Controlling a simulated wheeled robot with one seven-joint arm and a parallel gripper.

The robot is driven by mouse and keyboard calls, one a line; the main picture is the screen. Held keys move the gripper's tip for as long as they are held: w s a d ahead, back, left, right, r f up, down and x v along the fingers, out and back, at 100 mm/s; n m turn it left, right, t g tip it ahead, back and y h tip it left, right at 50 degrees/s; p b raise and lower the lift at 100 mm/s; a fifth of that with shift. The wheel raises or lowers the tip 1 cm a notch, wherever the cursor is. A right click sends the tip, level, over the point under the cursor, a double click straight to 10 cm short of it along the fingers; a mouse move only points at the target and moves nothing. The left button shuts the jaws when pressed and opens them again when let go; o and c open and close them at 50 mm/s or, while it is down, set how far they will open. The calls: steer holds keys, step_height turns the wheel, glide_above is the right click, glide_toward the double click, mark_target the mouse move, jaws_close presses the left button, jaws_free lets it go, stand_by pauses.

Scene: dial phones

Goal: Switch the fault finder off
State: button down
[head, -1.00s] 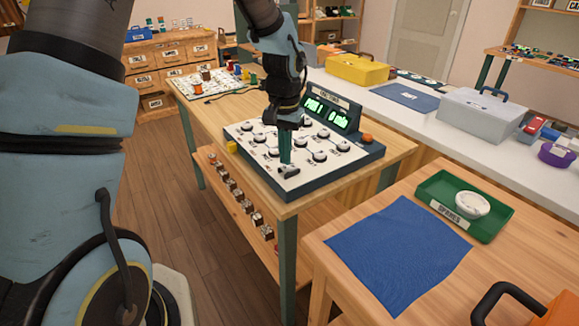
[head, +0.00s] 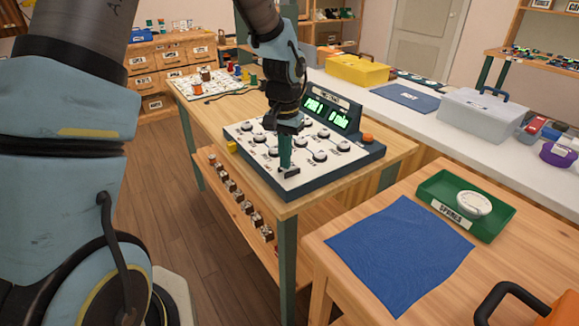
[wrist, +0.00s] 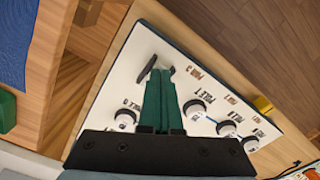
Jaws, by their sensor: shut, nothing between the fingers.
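The fault finder (head: 330,188) is a dark-cased panel with a white sloping face, several black knobs and two lit green displays (head: 327,112). It stands on the wooden bench. A small dark switch (head: 292,172) sits at the face's near corner; it also shows in the wrist view as a grey-black lever (wrist: 147,68) near the panel edge. My gripper (head: 286,167) points down over that corner with its green fingers shut and empty. In the wrist view the fingertips (wrist: 160,74) are right beside the lever; I cannot tell whether they touch. The fingers hide part of the switch.
Knobs (wrist: 197,107) stand close beside the fingers. An orange button (head: 367,137) is on the case's right and a yellow block (head: 232,147) at its left. A green tray (head: 490,222) and blue cloth (head: 398,250) lie on the near right table.

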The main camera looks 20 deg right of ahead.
steer(key=shift+r+p, duration=2.9)
steer(key=shift+r, duration=0.55)
steer(key=s+a+r+n, duration=0.1)
steer(key=a+r+n, duration=0.1)
steer(key=a, duration=0.8)
steer(key=s+a+r+n+t, duration=0.1)
steer(key=a+n, duration=0.2)
steer(key=a, duration=0.7)
steer(key=s+a+r+n, duration=0.2)
steer(key=a+n, duration=0.1)
steer(key=a, duration=0.7)
steer(key=shift+r+n+t, duration=0.3)
steer(key=shift+r, duration=0.05)
